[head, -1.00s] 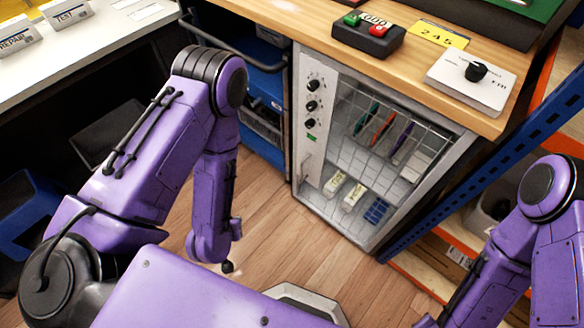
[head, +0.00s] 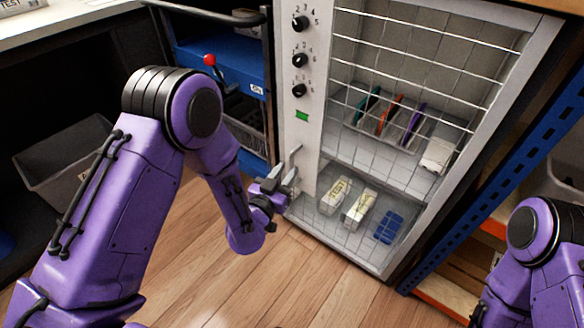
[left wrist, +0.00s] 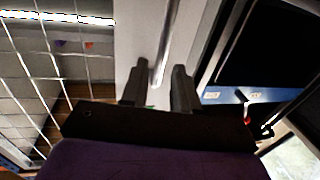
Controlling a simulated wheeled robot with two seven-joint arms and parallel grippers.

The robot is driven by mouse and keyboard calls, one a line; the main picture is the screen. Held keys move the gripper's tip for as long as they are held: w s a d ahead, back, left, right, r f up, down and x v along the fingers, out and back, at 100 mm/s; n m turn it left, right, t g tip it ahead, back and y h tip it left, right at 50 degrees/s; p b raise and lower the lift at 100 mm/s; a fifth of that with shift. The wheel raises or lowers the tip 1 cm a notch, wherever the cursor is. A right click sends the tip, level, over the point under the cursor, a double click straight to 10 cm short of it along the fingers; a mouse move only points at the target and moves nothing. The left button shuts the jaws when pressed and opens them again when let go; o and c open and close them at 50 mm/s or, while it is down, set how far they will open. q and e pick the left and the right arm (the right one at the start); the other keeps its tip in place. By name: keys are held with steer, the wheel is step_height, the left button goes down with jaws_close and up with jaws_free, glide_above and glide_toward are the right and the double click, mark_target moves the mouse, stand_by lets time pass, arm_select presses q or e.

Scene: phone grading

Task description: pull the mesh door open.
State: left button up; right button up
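The mesh door (head: 425,88) is a white wire grid on the front of a grey cabinet. It looks shut in the head view, and its mesh also shows in the left wrist view (left wrist: 38,88). A slim metal handle (head: 296,154) stands upright low on the panel left of the mesh. My left gripper (head: 286,178) is at the handle's lower end. In the left wrist view its two fingers (left wrist: 158,85) are apart, and the handle bar (left wrist: 167,45) runs between and beyond them. I cannot tell whether they touch it. My right gripper is out of view.
Inside the cabinet are a rack of coloured phones (head: 390,122), two white labelled boxes (head: 358,209) and a blue tray (head: 389,228). A blue drawer cart (head: 225,63) stands close left. A blue shelf post (head: 500,190) stands right. The wooden floor (head: 260,285) in front is clear.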

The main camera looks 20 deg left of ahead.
mark_target(291, 166)
arm_select(q)
steer(key=w, duration=0.4)
steer(key=shift+d, duration=0.3)
jaws_close()
